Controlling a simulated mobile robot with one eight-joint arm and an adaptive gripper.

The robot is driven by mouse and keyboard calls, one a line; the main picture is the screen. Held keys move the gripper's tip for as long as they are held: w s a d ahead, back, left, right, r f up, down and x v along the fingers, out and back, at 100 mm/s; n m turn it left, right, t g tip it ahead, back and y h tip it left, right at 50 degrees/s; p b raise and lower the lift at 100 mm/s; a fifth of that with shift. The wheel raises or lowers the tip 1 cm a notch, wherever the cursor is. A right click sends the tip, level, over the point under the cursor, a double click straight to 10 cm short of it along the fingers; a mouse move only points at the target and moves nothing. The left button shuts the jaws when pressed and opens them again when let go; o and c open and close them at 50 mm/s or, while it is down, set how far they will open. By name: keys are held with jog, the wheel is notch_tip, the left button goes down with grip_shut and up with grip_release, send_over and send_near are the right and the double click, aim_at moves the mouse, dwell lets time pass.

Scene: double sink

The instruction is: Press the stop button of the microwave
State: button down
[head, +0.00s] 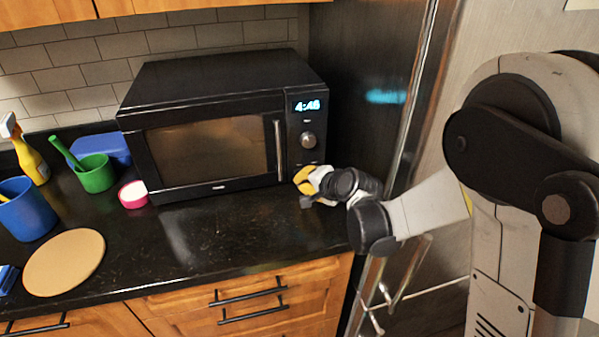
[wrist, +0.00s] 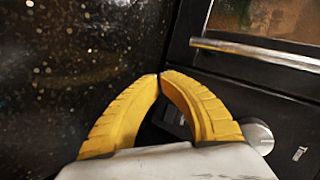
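The black microwave (head: 215,85) stands on the counter with its door closed. Its right-hand panel has a lit clock reading about 4:46 and a round knob (head: 308,140), which also shows in the wrist view (wrist: 263,137). My gripper (head: 300,181) is at the lower right corner of the microwave front, below the knob. In the wrist view, its yellow fingers (wrist: 160,76) meet at the tips with nothing between them. Dark buttons (wrist: 174,120) show between the fingers, partly hidden. I cannot tell which is the stop button, or whether the fingertips touch the panel.
The door handle (head: 279,149) stands out left of the panel. A tall dark fridge side (head: 365,75) is close on the right. A pink-rimmed cup (head: 133,196), green cup (head: 95,174), blue cup (head: 28,212) and round board (head: 65,262) are on the left. The counter (head: 215,240) before the microwave is clear.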

jog(key=shift+w, duration=0.1)
jog(key=shift+w+a, duration=0.15)
jog(key=shift+w, duration=0.5)
dwell(0.8)
jog(key=shift+s, duration=0.15)
jog(key=shift+s+b, duration=0.3)
jog(key=shift+s, duration=0.25)
jog(key=shift+s+d, duration=0.3)
jog(key=shift+s, duration=0.5)
jog(key=shift+s+d, duration=0.25)
jog(key=shift+s, duration=0.6)
jog(key=shift+s+d, duration=0.3)
jog(key=shift+s, duration=0.5)
